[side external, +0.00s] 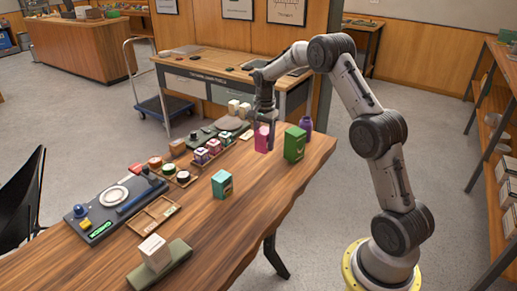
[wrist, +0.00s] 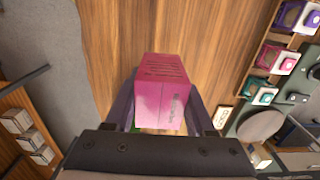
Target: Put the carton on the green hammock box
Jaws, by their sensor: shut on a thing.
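A pink carton (side external: 261,139) is between the fingers of my gripper (side external: 264,124), near the far end of the wooden table. In the wrist view the gripper (wrist: 160,116) is shut on the pink carton (wrist: 163,92), with a finger along each side. I cannot tell whether its base touches the table. An upright green box (side external: 294,144) stands just right of it, apart from it in the side view; its lettering is too small to read. A small patch of green shows below the carton in the wrist view; I cannot tell what it is.
A purple bottle (side external: 306,125) stands behind the green box. A teal box (side external: 222,184) is nearer on the table (side external: 255,192). A white box (side external: 155,252) sits on a flat green base at the front. Trays with several small items line the left edge. The right-middle tabletop is clear.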

